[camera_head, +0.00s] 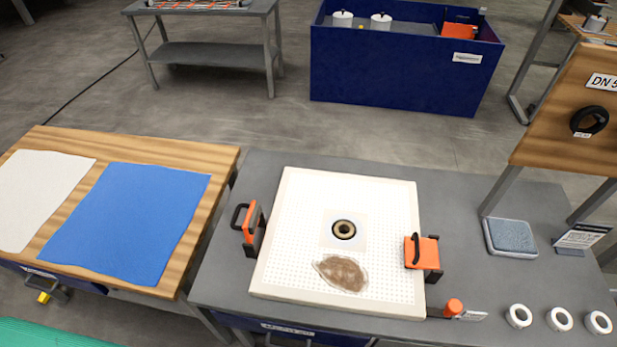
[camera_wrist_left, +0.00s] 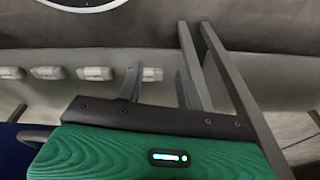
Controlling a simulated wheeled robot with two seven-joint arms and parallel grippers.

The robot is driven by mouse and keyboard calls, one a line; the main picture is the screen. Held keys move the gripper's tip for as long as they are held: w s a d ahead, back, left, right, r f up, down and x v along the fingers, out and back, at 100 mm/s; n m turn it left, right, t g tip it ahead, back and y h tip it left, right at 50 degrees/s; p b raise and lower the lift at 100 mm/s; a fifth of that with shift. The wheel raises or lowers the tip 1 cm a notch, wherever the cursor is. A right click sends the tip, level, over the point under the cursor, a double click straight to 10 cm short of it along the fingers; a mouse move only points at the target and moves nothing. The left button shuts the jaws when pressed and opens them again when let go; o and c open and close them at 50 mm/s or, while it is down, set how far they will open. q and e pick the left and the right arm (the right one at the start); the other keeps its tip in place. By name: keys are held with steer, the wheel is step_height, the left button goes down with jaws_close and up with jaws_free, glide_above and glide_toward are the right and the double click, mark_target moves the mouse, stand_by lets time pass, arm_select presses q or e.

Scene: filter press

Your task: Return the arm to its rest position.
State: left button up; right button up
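Neither of my grippers shows in the head view. In the left wrist view, my left gripper (camera_wrist_left: 158,84) has its two grey fingers spread apart with nothing between them. It is clear of the filter plate. The white perforated plate (camera_head: 395,200) lies on the grey bench, with a dark-rimmed hole (camera_head: 344,229) in its middle. A brown residue patch (camera_head: 341,273) lies on the plate below the hole. My right gripper is in neither view.
Orange clamps (camera_head: 252,222) (camera_head: 421,252) stand at the plate's sides. A blue cloth (camera_head: 125,222) and a white cloth (camera_head: 42,190) lie on the wooden table. A blue-grey sponge (camera_head: 511,237) and white rings (camera_head: 519,316) are on the right. A blue bin (camera_head: 395,75) stands behind; floor between is clear.

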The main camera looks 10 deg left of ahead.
arm_select(q)
steer(key=s+a+f+g, duration=0.1)
steer(key=s+a+f, duration=0.2)
steer(key=s+f, duration=1.4)
steer(key=shift+s+a+b, duration=0.15)
steer(key=shift+s+b, duration=0.15)
steer(key=shift+b, duration=0.05)
